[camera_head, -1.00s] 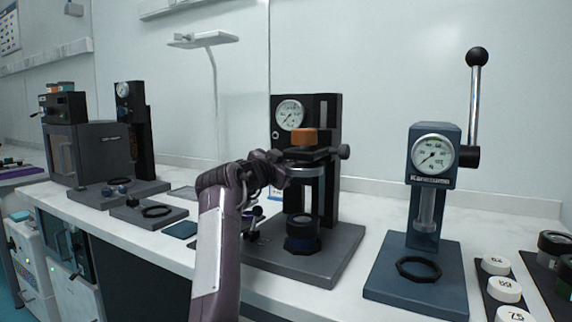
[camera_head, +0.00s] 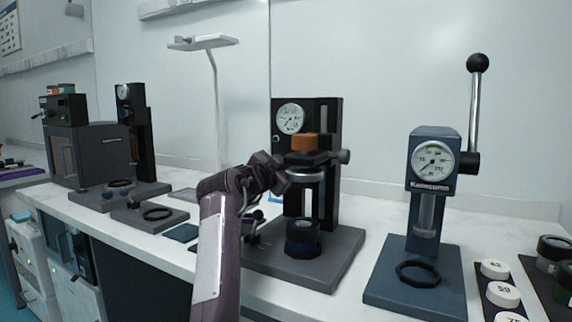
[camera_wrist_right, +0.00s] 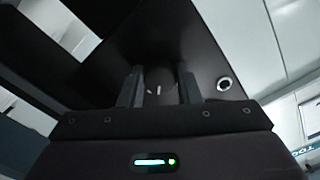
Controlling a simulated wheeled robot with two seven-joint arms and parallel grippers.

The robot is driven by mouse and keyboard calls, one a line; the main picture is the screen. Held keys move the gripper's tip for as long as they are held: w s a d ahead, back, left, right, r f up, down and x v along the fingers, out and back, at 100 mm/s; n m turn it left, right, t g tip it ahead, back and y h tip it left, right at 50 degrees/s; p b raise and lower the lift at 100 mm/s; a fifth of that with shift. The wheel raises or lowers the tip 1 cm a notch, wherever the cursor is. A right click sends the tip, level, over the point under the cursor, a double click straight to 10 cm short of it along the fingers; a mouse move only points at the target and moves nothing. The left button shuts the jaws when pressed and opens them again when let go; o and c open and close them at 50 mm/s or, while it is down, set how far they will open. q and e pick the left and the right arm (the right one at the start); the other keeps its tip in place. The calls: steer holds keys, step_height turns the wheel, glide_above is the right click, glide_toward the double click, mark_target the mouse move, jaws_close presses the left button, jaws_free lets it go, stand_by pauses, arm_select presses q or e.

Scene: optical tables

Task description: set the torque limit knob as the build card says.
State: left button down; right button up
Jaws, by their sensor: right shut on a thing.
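The black press (camera_head: 325,115) with a round dial gauge (camera_head: 289,118) and an orange block (camera_head: 304,142) on its head stands mid-bench. My right gripper (camera_head: 284,176) is at the left of its head. In the right wrist view, the gripper (camera_wrist_right: 159,92) is shut on a dark round knob (camera_wrist_right: 158,86) with a short white mark, on a black panel. The knob is hidden behind my gripper in the head view. I cannot read any scale around it. No build card is readable. My left gripper is not in view.
A blue Kanezuma press (camera_head: 432,190) with a tall lever stands to the right, near numbered white discs (camera_head: 503,295). Another dark press (camera_head: 135,140) stands at the left. A lamp (camera_head: 203,42) rises behind.

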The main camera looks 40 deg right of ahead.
steer(key=m+p, duration=0.2)
steer(key=m, duration=1)
steer(key=shift+p, duration=0.4)
steer(key=shift+m, duration=1.2)
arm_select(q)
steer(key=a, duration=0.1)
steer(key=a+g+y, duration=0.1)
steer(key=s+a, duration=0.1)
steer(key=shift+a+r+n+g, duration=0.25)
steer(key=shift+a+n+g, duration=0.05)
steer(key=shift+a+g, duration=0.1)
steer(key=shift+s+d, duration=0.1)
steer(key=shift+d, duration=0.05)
arm_select(e)
steer(key=shift+m, duration=0.3)
steer(key=o, duration=1)
steer(key=shift+c, duration=0.2)
